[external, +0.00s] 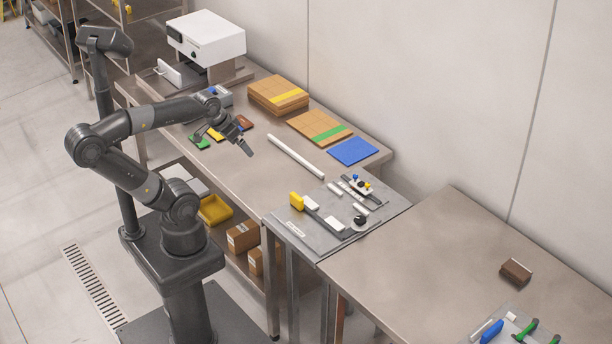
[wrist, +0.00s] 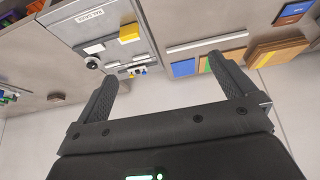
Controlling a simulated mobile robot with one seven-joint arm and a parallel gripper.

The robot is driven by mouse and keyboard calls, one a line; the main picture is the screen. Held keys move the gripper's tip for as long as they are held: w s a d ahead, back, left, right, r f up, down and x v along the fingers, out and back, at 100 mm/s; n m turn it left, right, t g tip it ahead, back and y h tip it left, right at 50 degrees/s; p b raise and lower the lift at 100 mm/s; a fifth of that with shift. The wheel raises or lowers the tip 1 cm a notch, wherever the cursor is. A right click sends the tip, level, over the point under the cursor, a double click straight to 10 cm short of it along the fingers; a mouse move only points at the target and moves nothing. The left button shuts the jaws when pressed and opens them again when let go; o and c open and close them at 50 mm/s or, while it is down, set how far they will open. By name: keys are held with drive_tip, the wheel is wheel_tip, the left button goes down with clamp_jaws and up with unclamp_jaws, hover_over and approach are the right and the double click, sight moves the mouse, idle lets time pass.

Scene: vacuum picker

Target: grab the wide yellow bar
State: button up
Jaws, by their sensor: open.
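A yellow block (external: 296,201), the likeliest yellow bar, stands upright at the left side of a grey metal plate (external: 281,224) on the bench. It also shows in the wrist view (wrist: 129,33), near the top left of the picture. My gripper (external: 223,144) is open and empty above the bench, well to the left of the yellow block in the external view. In the wrist view its two fingers (wrist: 162,68) are spread wide with nothing between them. The block lies beyond the left finger.
A long white rod (external: 296,156) lies between gripper and plate. White pieces, a black knob (external: 360,220) and small coloured parts share the plate. Cardboard stacks (external: 278,94) and a blue sheet (external: 352,151) lie along the wall. The right table (external: 420,260) is mostly clear.

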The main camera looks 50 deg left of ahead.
drive_tip(key=w+a+r+g+y, duration=0.1)
drive_tip(key=w+a+r+g, duration=0.15)
drive_tip(key=w+a, duration=0.85)
drive_tip(key=g+h, duration=0.1)
drive_tip(key=g, duration=0.2)
hover_over(214, 132)
drive_tip(key=f, duration=2.5)
drive_tip(key=shift+w+a+f, duration=0.1)
drive_tip(key=shift+w+f, duration=0.05)
drive_tip(key=shift+w, duration=0.15)
drive_tip(key=shift+s+d+f, duration=0.1)
drive_tip(key=shift+s+f, duration=0.1)
drive_tip(key=shift+f, duration=1.35)
drive_tip(key=shift+s+d+f, duration=0.1)
drive_tip(key=shift+s+f, duration=0.05)
drive_tip(key=shift+f, duration=1.35)
